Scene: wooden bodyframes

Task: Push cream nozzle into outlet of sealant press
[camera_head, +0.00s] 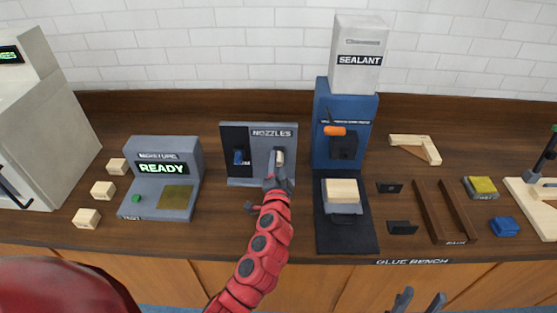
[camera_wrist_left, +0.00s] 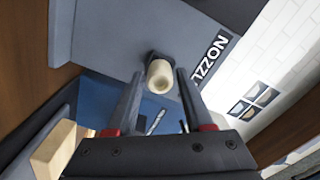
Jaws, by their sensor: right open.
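My left gripper (camera_head: 278,172) is open in front of the rack, a finger on either side of the nozzle; contact cannot be told. The sealant press (camera_head: 322,110) stands right of the rack, with a dark block (camera_head: 344,148) under an orange-handled lever (camera_head: 335,130); its outlet opening is not clear. My right gripper (camera_head: 420,301) is open and empty at the bottom edge.
A blue nozzle (camera_head: 239,157) stands in the rack's left half. A wooden block (camera_head: 342,191) sits on the press base. A moisture tester (camera_head: 165,175) reads READY at left. Dark brackets and rails (camera_head: 442,210) lie to the right.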

